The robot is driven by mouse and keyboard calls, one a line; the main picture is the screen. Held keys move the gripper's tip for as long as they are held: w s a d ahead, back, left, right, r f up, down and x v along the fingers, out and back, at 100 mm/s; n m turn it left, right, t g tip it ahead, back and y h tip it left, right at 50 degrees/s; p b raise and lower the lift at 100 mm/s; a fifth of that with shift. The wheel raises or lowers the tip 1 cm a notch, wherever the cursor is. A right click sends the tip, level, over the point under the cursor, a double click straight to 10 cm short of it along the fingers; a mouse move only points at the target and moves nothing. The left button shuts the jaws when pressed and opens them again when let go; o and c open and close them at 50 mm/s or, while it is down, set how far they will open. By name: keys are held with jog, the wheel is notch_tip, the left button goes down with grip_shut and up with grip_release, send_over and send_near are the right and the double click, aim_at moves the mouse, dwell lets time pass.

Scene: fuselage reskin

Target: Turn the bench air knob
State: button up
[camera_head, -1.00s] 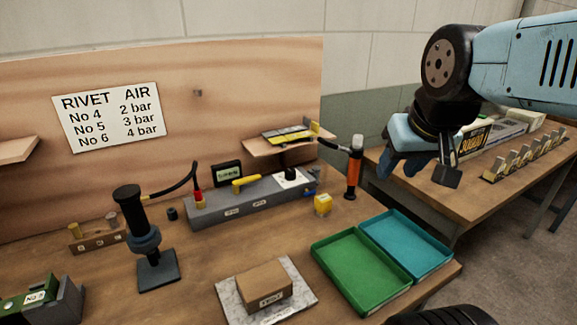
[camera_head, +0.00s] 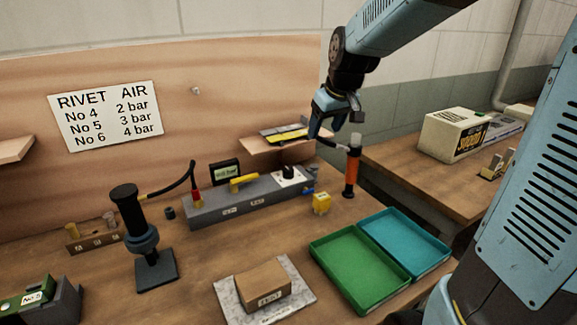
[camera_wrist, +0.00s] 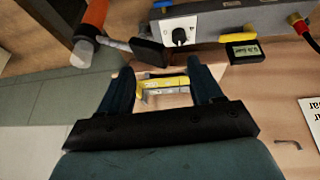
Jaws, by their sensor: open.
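The air knob (camera_head: 288,172) is a small black knob on a white plate at the right end of the grey bench air unit (camera_head: 215,211). It also shows near the top of the wrist view as a black knob (camera_wrist: 179,36). The unit carries a yellow handle (camera_head: 244,183), and a small digital display (camera_head: 225,172) stands behind it; its digits are too small to read. My gripper (camera_head: 336,124) is open and empty, above and to the right of the knob, apart from it. In the wrist view my gripper's (camera_wrist: 163,78) fingers are spread below the knob.
A shelf (camera_head: 262,148) with a yellow-black item is close to my gripper. Green (camera_head: 318,246) and teal (camera_head: 440,255) trays lie in front. A sign (camera_head: 107,115) gives rivet pressures: No 4 2 bar, No 5 3 bar, No 6 4 bar.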

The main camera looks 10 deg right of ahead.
jog(key=w+a+f, duration=0.2)
jog(key=w+f, duration=0.1)
jog(key=w, duration=0.1)
jog(key=n+g+y, duration=0.1)
jog(key=n, duration=0.1)
send_near(288, 168)
jog(key=x, duration=0.8)
jog(key=shift+a+f, duration=0.1)
jog(key=shift+f, duration=0.35)
jog(key=c, duration=1.1)
jog(key=shift+o, duration=0.2)
